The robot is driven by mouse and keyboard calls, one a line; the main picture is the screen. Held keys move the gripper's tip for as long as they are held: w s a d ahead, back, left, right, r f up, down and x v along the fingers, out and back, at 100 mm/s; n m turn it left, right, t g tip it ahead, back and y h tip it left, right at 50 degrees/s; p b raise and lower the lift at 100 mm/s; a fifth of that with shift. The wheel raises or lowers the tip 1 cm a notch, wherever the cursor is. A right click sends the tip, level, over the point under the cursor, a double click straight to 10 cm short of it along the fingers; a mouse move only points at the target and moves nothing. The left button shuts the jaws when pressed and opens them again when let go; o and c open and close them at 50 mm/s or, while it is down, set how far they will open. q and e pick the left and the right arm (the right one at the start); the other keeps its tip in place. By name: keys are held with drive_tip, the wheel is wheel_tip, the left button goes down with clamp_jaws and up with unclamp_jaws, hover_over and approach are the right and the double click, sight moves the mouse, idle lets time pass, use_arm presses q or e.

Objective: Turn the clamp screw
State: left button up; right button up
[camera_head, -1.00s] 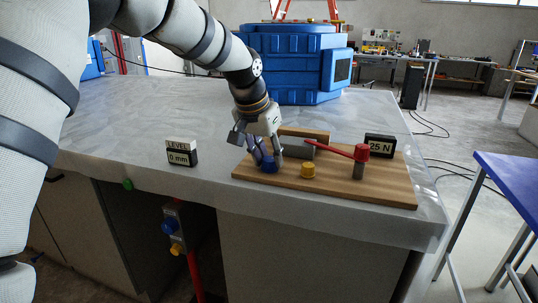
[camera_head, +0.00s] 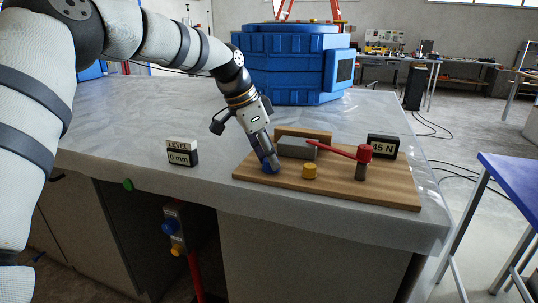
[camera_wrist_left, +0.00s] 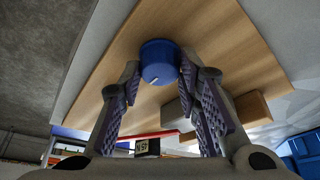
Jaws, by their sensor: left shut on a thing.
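The blue knob (camera_head: 270,168), which looks like the clamp screw's head, stands at the left end of the wooden board (camera_head: 385,195). My left gripper (camera_head: 265,157) reaches down onto it and is shut on it. In the left wrist view, the blue knob (camera_wrist_left: 158,62) lies between the fingertips and shows a short white mark on its face. A grey block (camera_head: 297,148) sits just right of the gripper. The force display (camera_head: 383,146) behind the board reads 45 N. My right gripper is not in view.
A level display (camera_head: 182,153) reading 0 mm stands to the left. A blue housing (camera_head: 290,62) stands behind. The table's left part is clear.

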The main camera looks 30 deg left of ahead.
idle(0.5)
use_arm(q)
drive_tip(key=o, duration=1.1)
drive_tip(key=shift+o, duration=0.2)
drive_tip(key=shift+r, duration=0.1)
drive_tip(key=v, duration=1.2)
